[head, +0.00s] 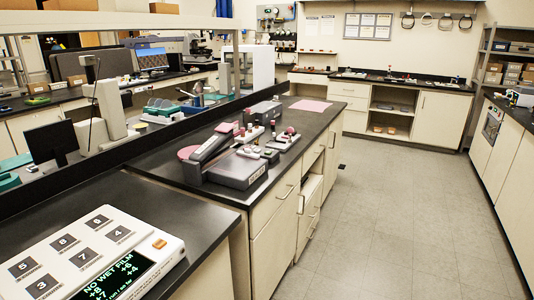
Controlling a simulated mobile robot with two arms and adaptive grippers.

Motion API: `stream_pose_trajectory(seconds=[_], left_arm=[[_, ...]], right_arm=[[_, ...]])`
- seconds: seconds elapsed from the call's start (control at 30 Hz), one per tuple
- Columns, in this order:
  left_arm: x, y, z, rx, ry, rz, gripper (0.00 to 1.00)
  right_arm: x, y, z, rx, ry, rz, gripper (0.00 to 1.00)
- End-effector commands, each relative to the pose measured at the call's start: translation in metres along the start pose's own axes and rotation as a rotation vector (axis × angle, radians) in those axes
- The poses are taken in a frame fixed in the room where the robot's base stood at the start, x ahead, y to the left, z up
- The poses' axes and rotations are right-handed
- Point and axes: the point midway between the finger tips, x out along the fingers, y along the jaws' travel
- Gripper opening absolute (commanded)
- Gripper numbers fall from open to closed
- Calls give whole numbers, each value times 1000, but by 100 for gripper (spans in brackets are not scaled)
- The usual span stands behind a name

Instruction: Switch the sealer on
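A dark grey bench-top device with a long raised arm and pink pads, which looks like the sealer (238,171), sits on the near end of the middle black counter. Pale lettering shows on its front face, too small to read. I cannot make out its switch or whether it is on. Neither of my grippers is in view.
A white panel (158,242) with numbered squares and a lit green display reading "NO WET FILM" lies at the lower left. Small bottles, a dark box (263,112) and a pink sheet (311,105) are farther along the counter (150,165). A drawer (311,190) stands partly open below.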

Motion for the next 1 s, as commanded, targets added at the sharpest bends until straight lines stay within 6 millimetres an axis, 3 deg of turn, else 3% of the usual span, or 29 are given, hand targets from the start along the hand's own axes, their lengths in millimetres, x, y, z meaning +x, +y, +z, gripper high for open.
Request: stream_pose_trajectory(seconds=[0.27,0.87,1.0], left_arm=[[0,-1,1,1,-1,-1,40],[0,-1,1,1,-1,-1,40],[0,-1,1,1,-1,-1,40]], right_arm=[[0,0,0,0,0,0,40],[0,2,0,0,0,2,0],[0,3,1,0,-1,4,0]])
